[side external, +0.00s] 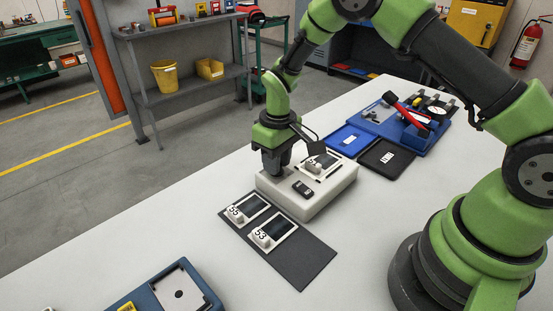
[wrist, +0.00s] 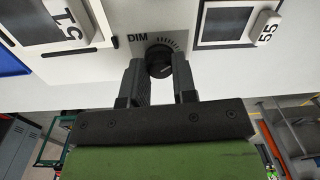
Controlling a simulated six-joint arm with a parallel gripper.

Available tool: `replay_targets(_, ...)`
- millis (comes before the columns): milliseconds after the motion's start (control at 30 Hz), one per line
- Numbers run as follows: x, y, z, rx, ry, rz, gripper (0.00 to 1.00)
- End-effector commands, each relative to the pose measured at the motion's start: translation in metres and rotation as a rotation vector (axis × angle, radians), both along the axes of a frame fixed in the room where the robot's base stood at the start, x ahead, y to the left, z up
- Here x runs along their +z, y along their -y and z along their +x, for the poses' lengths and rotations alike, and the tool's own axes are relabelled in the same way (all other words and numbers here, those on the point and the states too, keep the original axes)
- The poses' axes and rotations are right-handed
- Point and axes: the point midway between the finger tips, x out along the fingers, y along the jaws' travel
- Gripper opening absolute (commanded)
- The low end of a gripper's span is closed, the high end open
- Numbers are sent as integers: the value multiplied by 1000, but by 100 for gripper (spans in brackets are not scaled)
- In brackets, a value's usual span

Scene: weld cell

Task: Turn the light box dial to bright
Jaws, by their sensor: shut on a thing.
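The light box (side external: 318,207) is a white slab on the table, with a film frame marked 51 (side external: 318,166) and a small dark object (side external: 302,188) on top. Its dial (wrist: 159,60) is a dark round knob in the wrist view, with the word DIM (wrist: 137,38) at its left and tick marks that fan over to its right. My gripper (wrist: 158,70) is shut on the dial, one finger on each side. In the side view my gripper (side external: 272,172) is at the box's left end and hides the dial. The dial's pointer cannot be made out.
A dark mat (side external: 305,265) in front of the box bears film frames marked 55 (side external: 249,211) and 53 (side external: 273,231). A blue tray (side external: 350,140) and a black tray (side external: 386,157) lie behind. A blue case (side external: 160,292) is at the near left.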

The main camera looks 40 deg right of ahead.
Motion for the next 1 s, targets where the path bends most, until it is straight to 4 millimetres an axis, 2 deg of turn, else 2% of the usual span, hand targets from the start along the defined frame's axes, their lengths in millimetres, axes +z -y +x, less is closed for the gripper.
replay_targets(600, 1, 0, -1, -550, 0, 0, 2)
replay_targets(1000, 1, 0, -1, -738, 0, 0, 2)
